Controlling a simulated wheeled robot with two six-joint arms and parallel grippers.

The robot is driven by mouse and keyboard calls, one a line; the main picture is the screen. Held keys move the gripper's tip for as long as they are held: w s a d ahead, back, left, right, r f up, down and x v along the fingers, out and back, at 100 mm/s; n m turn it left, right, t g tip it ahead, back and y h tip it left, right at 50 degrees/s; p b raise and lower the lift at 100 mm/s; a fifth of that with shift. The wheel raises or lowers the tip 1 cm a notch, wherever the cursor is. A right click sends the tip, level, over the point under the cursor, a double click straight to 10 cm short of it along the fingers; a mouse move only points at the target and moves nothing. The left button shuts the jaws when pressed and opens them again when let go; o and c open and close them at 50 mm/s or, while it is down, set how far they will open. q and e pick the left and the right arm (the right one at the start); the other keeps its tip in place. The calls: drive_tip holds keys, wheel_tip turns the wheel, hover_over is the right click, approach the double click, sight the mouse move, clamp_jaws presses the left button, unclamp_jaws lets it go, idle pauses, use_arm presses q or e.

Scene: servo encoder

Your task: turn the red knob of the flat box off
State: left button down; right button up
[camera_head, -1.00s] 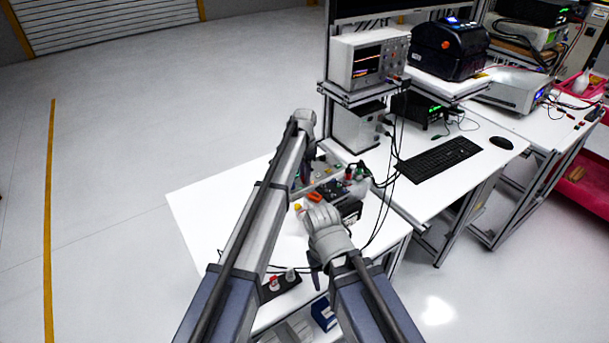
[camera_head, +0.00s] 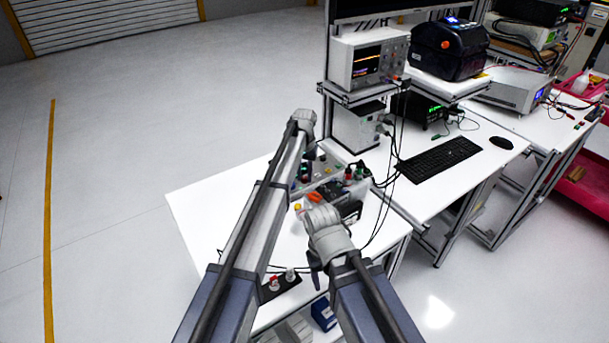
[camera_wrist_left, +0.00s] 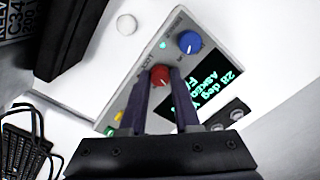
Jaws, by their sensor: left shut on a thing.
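The flat box (camera_wrist_left: 215,62) is light grey and fills the middle of the left wrist view. It carries a red knob (camera_wrist_left: 160,76), a blue knob (camera_wrist_left: 189,42), a green light and a dark display (camera_wrist_left: 200,92) with cyan text. My left gripper (camera_wrist_left: 161,88) is shut on the red knob, one finger on each side of it. In the head view my left gripper (camera_head: 305,172) reaches down at the back of the white table, partly hidden by its own arm.
The white table (camera_head: 205,205) is bare on its left side. A black block with red and white knobs (camera_head: 282,284) lies near the front. Cables hang on the right, beside a bench with a keyboard (camera_head: 438,160) and an oscilloscope (camera_head: 370,60).

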sight(305, 178)
use_arm(q)
drive_tip(key=shift+n, duration=1.1)
drive_tip(key=c, duration=0.6)
unclamp_jaws()
drive_tip(key=shift+r, duration=0.1)
wheel_tip(305, 178, up, 8)
drive_tip(key=p, duration=0.8)
drive_tip(key=shift+f, duration=0.2)
